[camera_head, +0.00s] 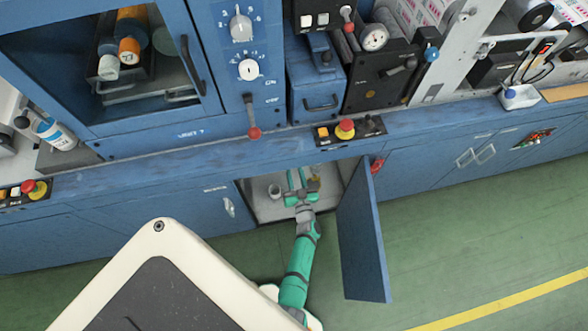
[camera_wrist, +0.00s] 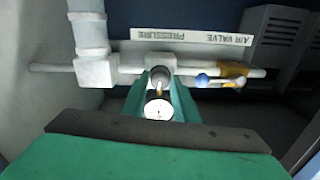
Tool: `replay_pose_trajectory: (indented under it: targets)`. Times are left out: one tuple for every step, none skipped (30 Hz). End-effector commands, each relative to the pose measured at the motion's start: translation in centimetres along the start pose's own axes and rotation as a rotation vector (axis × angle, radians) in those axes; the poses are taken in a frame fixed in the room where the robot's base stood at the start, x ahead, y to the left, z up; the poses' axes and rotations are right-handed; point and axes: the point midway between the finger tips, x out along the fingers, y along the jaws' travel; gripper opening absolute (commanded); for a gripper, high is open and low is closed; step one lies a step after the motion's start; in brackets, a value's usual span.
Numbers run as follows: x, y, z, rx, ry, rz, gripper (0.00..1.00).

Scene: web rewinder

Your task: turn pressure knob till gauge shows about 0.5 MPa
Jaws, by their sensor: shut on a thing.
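The pressure gauge (camera_wrist: 159,109) is a small round white dial in the wrist view, between my green fingers. Its needle and marks are too small to read. Behind it, the grey pressure knob (camera_wrist: 161,61) sits on a pale horizontal pipe (camera_wrist: 122,68), under an upside-down label reading PRESSURE and AIR VALVE (camera_wrist: 190,36). My gripper (camera_wrist: 160,76) is shut on the knob, one finger on each side, hiding part of it. In the head view my gripper (camera_head: 298,181) reaches into the open lower cabinet (camera_head: 265,207); the gauge cannot be made out there.
A valve with a blue end (camera_wrist: 202,80) and yellow part (camera_wrist: 232,70) lies right of the knob. A thick vertical pipe (camera_wrist: 88,30) stands left. The open blue cabinet door (camera_head: 362,240) hangs close to the right of my arm. Green floor (camera_head: 450,240) is clear farther right.

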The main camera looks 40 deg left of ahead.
Motion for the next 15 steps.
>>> replay_pose_trajectory:
  targets:
    - [-0.08,-0.08,0.14,0.024,-0.003,-0.001,0.05]
    - [-0.08,-0.08,0.14,0.039,-0.003,0.0,0.05]
    - [-0.08,-0.07,0.14,0.055,-0.003,0.0,0.05]
    - [-0.08,-0.08,0.14,0.067,-0.003,0.0,0.05]
    - [-0.08,-0.07,0.14,0.077,-0.003,0.0,0.05]
    - [-0.09,-0.07,0.15,0.089,-0.003,0.0,0.05]
    - [-0.09,-0.07,0.15,0.098,-0.003,0.0,0.05]
    - [-0.09,-0.07,0.15,0.104,-0.003,0.0,0.05]
    - [-0.09,-0.07,0.15,0.112,-0.003,0.0,0.05]
    - [-0.09,-0.07,0.15,0.117,-0.003,0.0,0.05]
    - [-0.09,-0.07,0.16,0.121,-0.003,0.0,0.05]
    - [-0.1,-0.07,0.16,0.126,-0.003,0.0,0.05]
    - [-0.1,-0.07,0.16,0.128,-0.003,0.0,0.05]
    - [-0.1,-0.07,0.16,0.13,-0.003,0.0,0.05]
    - [-0.1,-0.07,0.16,0.131,-0.003,0.0,0.05]
